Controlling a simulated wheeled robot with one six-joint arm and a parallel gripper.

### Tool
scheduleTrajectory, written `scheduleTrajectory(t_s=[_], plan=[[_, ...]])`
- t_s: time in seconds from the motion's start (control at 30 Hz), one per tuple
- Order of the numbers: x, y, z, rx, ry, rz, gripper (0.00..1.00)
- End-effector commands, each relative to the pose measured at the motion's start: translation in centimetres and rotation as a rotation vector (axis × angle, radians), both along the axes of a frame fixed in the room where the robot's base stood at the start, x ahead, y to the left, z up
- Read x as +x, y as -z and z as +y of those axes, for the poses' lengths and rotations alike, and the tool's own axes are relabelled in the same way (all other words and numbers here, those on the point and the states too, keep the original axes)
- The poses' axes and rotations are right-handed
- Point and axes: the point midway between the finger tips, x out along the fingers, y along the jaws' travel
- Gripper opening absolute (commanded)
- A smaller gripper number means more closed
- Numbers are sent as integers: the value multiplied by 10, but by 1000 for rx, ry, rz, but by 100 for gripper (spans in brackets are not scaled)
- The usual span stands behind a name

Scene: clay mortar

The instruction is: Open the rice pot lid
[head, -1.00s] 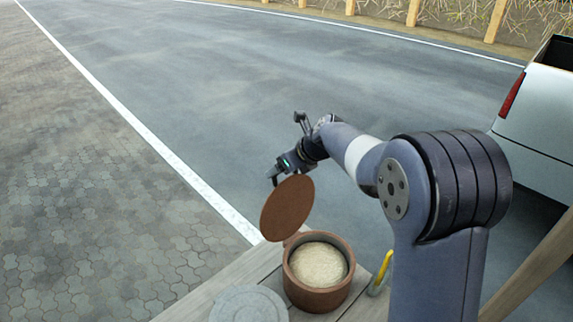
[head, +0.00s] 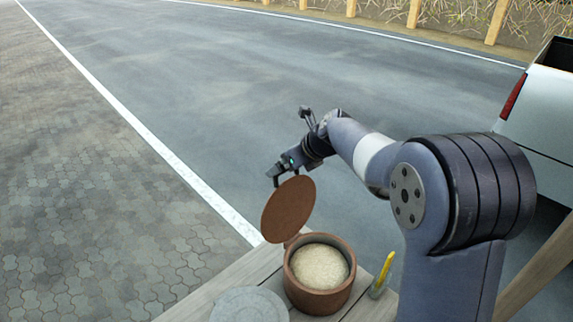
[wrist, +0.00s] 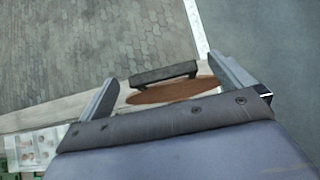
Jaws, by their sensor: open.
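The round clay rice pot (head: 320,302) stands on a wooden table, with pale rice (head: 319,267) showing inside. Its brown round lid (head: 288,209) is swung up steeply at the pot's back left edge, so the pot's mouth is uncovered. In the wrist view the lid (wrist: 172,91) shows nearly edge-on, with a dark bar handle (wrist: 165,72) on it. My gripper (head: 276,181) is at the lid's upper edge. In the wrist view its two fingers are spread wide, one on each side of the handle, and hold nothing. Whether a finger touches the lid is unclear.
A grey round disc (head: 249,305) lies left of the pot. A small item with a yellow handle (head: 385,270) stands at its right. A white pickup (head: 546,115) is on the road at right. In the wrist view, a tray with small pale items (wrist: 37,146) shows at lower left.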

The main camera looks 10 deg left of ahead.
Motion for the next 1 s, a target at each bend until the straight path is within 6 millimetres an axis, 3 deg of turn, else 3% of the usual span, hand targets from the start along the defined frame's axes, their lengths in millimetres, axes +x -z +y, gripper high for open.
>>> scheduleTrajectory(t_s=[0.43,1.0], plan=[[-32,-58,-41,2,1,-4,100],[-34,-61,-43,2,0,1,100]])
